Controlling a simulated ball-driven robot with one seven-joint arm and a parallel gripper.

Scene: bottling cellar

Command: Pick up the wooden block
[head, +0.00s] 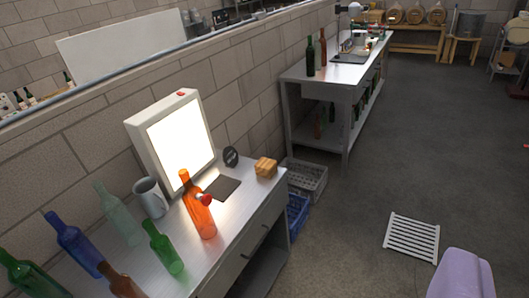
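The wooden block (266,167) is a small light-brown piece in the head view. It sits on the far right end of the near metal workbench (262,196), close to the bench's right edge. Nothing touches it and its top is uncovered. My gripper is not in view, so its opening and its distance from the block cannot be told.
Left of the block are a dark pad (222,187), a round black object (231,156), a lit panel (180,140), an orange bottle (197,207) and a mug (151,197). Crates (306,178) stand beyond the bench. A white slatted rack (412,237) lies on open floor.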

